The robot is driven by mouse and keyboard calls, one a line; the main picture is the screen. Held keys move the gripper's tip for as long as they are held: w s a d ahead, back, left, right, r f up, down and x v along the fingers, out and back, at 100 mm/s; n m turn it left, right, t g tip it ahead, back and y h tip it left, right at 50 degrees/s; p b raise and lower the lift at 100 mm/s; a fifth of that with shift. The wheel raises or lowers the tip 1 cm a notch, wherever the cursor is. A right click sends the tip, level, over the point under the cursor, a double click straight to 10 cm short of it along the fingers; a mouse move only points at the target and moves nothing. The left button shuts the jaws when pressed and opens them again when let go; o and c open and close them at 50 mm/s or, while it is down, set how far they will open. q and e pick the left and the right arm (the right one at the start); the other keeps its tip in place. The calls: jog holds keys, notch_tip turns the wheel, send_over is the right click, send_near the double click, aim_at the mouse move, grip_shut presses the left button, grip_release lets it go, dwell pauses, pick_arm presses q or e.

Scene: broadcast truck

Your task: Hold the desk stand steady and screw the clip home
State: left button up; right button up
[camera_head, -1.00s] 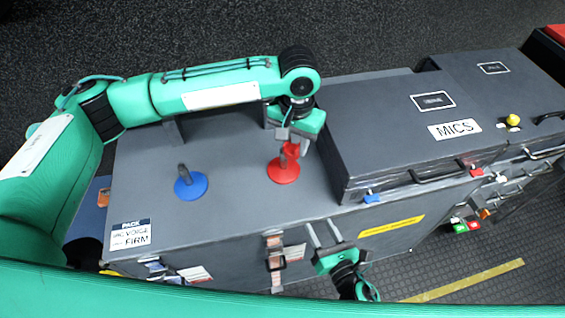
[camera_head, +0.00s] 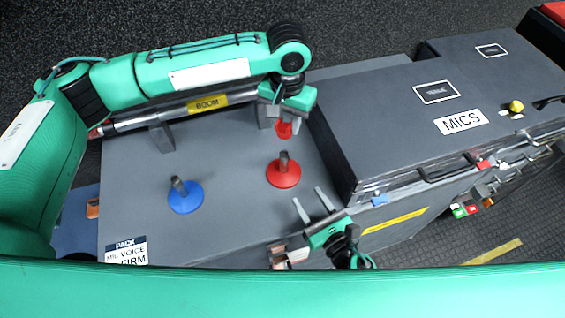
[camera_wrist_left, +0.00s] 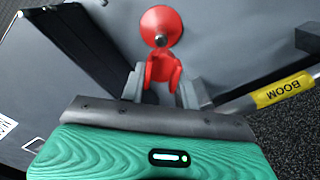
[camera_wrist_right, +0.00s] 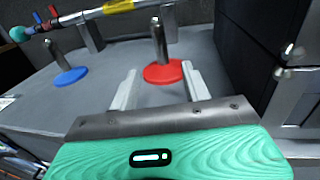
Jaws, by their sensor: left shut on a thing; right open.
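A red desk stand (camera_head: 284,175), a round base with a short grey post, stands upright on the grey case top. It also shows in the left wrist view (camera_wrist_left: 161,22) and the right wrist view (camera_wrist_right: 163,73). My left gripper (camera_head: 281,117) is shut on a red clip (camera_head: 284,130), also in the left wrist view (camera_wrist_left: 162,69). The clip is beyond the stand in the head view and looks apart from its post. My right gripper (camera_head: 313,200) is open and empty at the case's front edge, its fingers pointing toward the red stand without touching it.
A blue stand (camera_head: 186,196) with a post stands left of the red one. A boom pole (camera_head: 150,118) rests on supports at the back. The raised MICS case (camera_head: 400,120) walls off the right side. The top between the stands is clear.

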aim_at(286, 165)
jog(key=shift+x, duration=6.05)
jog(key=shift+f, duration=0.1)
jog(key=shift+c, duration=0.2)
grip_shut()
